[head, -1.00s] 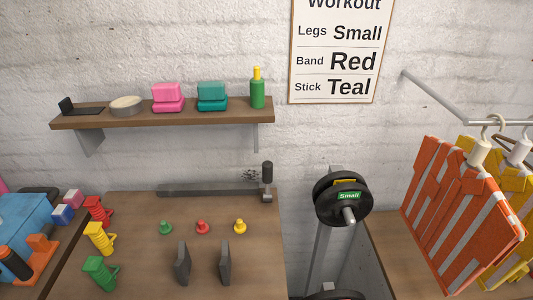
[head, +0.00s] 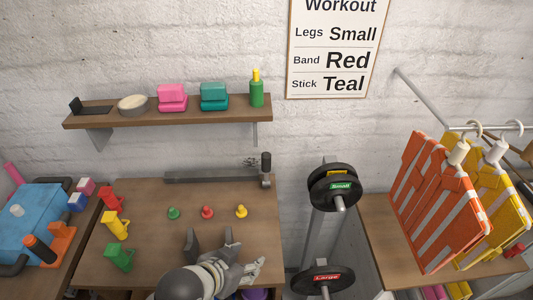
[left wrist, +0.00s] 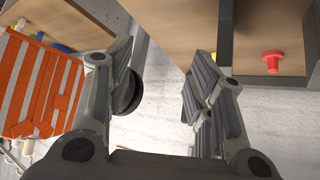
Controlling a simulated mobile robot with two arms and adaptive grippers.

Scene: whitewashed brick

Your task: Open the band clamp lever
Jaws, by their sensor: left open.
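A long dark bar (head: 212,178) lies along the back of the wooden table in the head view. An upright lever with a black grip (head: 266,162) stands at its right end. I take this to be the band clamp; it is small, and I see no band under the bar. My left gripper (head: 252,272) is low over the front of the table, well in front of the lever and apart from it. Its open, empty fingers also show in the left wrist view (left wrist: 158,90), with mostly white wall between them. My right gripper is not in view.
A shelf (head: 170,117) overhangs behind. A weight rack (head: 324,225) and striped orange vests (head: 437,205) are to the right.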

